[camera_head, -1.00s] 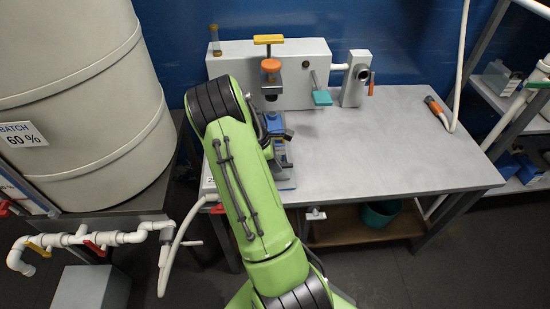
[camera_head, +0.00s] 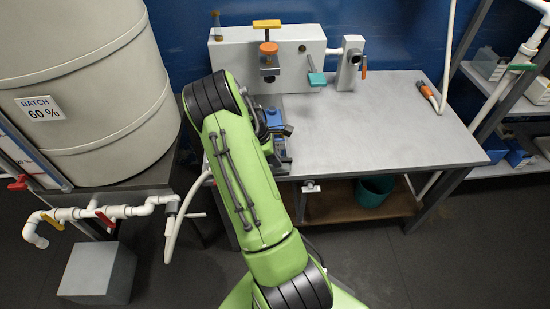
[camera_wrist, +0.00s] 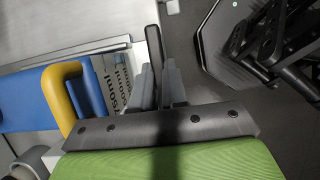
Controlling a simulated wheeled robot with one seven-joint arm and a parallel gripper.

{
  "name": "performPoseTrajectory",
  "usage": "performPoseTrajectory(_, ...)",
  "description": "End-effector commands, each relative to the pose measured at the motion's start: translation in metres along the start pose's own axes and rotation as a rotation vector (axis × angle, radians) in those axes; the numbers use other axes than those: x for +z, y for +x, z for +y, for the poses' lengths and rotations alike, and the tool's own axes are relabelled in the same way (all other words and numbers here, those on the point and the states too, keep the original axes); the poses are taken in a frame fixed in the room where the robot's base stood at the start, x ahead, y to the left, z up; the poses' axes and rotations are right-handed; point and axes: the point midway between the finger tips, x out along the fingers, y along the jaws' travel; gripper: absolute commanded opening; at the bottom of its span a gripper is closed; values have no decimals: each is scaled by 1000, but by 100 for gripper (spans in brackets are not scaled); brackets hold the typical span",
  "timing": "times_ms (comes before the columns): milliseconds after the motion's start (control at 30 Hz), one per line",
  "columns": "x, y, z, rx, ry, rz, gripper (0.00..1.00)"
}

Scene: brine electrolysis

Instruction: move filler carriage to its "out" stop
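The filler carriage seems to be the blue unit (camera_head: 274,118) at the bench's left end, partly hidden behind my arm. In the wrist view, a blue body (camera_wrist: 30,98) with a yellow loop handle (camera_wrist: 71,72) and a scale marked in ml lies left of my gripper. My gripper (camera_wrist: 158,78) has its two grey fingers close together. A dark upright bar (camera_wrist: 152,40) stands just beyond the fingertips. I cannot tell whether the fingers touch or hold it. In the head view, my arm hides the gripper.
A white filler housing (camera_head: 230,62) stands at the back. A large tank (camera_head: 95,90) and white pipes (camera_head: 125,211) stand left. A shelf (camera_head: 520,105) is at the right.

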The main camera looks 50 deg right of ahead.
Motion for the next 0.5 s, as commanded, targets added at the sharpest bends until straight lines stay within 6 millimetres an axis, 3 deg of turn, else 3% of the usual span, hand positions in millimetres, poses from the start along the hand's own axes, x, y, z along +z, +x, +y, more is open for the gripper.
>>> performPoseTrajectory(33, -5, 5, -8, -27, -15, 4, 17)
performPoseTrajectory(167, -5, 5, -8, -26, -14, 5, 37)
performPoseTrajectory(500, -5, 5, -6, -20, -15, 5, 38)
